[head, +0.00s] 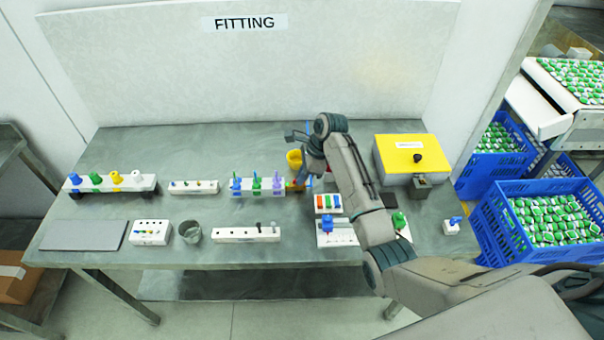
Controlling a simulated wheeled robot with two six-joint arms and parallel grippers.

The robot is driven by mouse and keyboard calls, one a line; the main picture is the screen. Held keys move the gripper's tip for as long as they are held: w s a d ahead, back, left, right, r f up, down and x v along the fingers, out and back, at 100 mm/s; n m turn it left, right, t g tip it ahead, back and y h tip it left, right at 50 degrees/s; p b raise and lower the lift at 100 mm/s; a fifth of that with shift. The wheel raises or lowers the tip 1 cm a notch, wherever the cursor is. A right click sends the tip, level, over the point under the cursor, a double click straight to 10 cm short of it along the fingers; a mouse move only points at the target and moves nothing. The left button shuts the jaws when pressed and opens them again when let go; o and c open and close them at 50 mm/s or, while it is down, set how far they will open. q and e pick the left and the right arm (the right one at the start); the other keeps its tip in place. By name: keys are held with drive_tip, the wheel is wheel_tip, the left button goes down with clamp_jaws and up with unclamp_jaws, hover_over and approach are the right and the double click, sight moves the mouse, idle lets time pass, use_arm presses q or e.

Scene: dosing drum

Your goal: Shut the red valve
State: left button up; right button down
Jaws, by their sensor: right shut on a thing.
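A white valve rack (257,193) stands in the middle of the bench. Blue, green and purple valves (256,184) stand on it with upright handles. At its right end a small part of the red valve (291,184) shows beside my right gripper (301,182). My right gripper points down and is shut at the red valve; the arm and fingers hide most of that valve. I cannot tell how its handle is turned. My left gripper is out of view.
A yellow cup (294,158) stands just behind my right gripper. A yellow-topped box (406,152) is to the right. White blocks (246,234) and a metal beaker (189,231) line the front. Blue crates (545,220) stand off the bench's right end.

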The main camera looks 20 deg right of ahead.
drive_tip(key=n+p, duration=0.1)
drive_tip(key=n+g+p, duration=0.1)
drive_tip(key=n+p, duration=0.1)
drive_tip(key=shift+w+r, duration=0.15)
drive_tip(key=shift+r, duration=0.15)
drive_tip(key=n, duration=0.1)
drive_tip(key=n+g+p, duration=0.1)
drive_tip(key=n, duration=0.1)
drive_tip(key=shift+w+f+n+g, duration=0.15)
drive_tip(key=shift+w+n+g, duration=0.05)
drive_tip(key=shift+n+g, duration=0.1)
drive_tip(key=n, duration=0.2)
drive_tip(key=n+g+h, duration=0.1)
drive_tip(key=n, duration=0.1)
drive_tip(key=shift+w+a+n+g+p, duration=0.2)
drive_tip(key=shift+n+g+p, duration=0.1)
drive_tip(key=shift+p, duration=0.1)
drive_tip(key=n+h, duration=0.1)
drive_tip(key=n, duration=0.2)
drive_tip(key=n+g+h, duration=0.1)
drive_tip(key=n, duration=0.2)
drive_tip(key=shift+w+a, duration=0.1)
drive_tip(key=shift+a, duration=0.05)
drive_tip(key=c, duration=1.6)
unclamp_jaws()
drive_tip(key=shift+f, duration=0.1)
drive_tip(key=b+v, duration=0.3)
drive_tip(key=v, duration=0.8)
